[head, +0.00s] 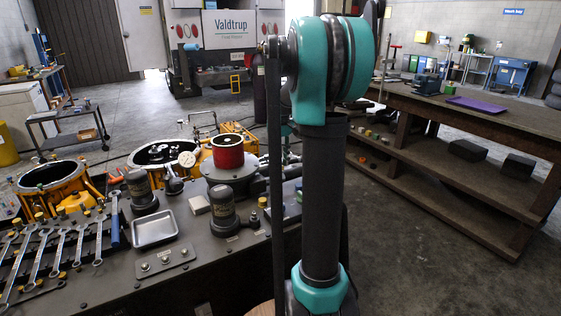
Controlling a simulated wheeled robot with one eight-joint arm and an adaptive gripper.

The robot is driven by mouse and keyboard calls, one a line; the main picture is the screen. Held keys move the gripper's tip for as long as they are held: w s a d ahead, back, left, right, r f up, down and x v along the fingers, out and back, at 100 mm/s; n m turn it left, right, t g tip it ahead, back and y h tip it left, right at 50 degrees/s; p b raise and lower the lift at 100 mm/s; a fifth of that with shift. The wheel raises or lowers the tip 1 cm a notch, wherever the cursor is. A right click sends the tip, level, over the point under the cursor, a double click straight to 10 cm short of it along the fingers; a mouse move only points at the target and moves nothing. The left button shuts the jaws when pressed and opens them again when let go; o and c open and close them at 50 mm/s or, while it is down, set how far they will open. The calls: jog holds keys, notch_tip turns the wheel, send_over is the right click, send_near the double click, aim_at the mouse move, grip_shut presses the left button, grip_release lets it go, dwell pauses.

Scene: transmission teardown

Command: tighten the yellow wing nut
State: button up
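I cannot pick out the yellow wing nut for sure in the head view. Several small yellow pieces show on the dark workbench (110,285), too small to tell their shape. A larger yellow piece (76,202) sits beside the left yellow housing (58,187). My gripper is not in view. My teal and dark grey arm stands upright in the middle and hides part of the bench's right end.
On the bench lie a row of wrenches (60,250), a metal tray (155,230), dark cylindrical parts (224,210), a red cylinder (228,152) and a second yellow housing (160,155). A wooden table (480,118) stands right; open floor (410,265) lies between.

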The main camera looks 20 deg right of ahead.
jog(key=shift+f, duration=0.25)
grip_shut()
